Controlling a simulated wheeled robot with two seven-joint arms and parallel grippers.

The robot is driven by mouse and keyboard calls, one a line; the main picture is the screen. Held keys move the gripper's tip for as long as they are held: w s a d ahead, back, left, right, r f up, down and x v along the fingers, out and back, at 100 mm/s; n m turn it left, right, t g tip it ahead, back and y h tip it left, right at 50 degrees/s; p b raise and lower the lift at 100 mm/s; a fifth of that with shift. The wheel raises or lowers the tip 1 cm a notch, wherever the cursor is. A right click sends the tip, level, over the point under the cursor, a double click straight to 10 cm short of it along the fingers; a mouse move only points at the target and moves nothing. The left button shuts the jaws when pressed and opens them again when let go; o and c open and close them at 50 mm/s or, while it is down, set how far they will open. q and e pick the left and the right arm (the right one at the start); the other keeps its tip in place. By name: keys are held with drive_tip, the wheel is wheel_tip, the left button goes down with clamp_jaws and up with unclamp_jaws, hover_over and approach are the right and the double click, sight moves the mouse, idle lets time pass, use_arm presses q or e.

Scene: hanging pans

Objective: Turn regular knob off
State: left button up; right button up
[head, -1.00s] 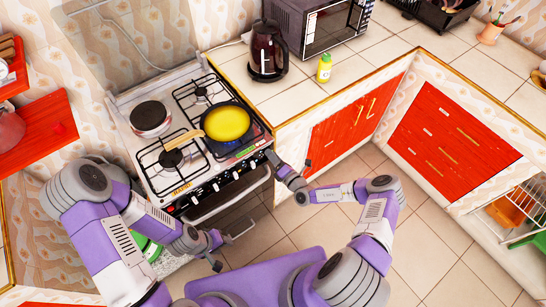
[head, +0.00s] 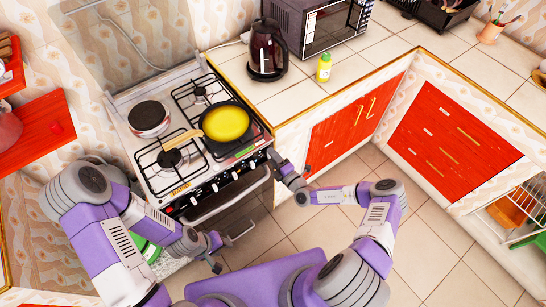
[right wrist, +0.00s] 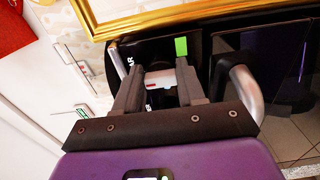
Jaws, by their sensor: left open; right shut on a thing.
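The stove (head: 170,180) has a row of knobs (head: 214,187) along its front panel. My right gripper (head: 274,160) is at the right end of this panel. In the right wrist view my right gripper (right wrist: 158,85) is shut on a pale stove knob (right wrist: 160,79), with a dark finger on each side. The knob's setting cannot be read. My left gripper (head: 228,248) is open and empty, low in front of the oven door, apart from the knobs.
A pan with yellow contents (head: 227,122) sits on a right burner, its handle pointing left. The oven handle (right wrist: 244,92) is close beside my right gripper. A kettle (head: 267,50) and a yellow bottle (head: 324,68) stand on the counter (head: 285,95). Floor ahead is clear.

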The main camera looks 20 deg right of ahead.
drive_tip(key=o, duration=1.1)
drive_tip(key=shift+c, duration=0.2)
drive_tip(key=v, duration=0.7)
drive_tip(key=shift+s+p, duration=0.3)
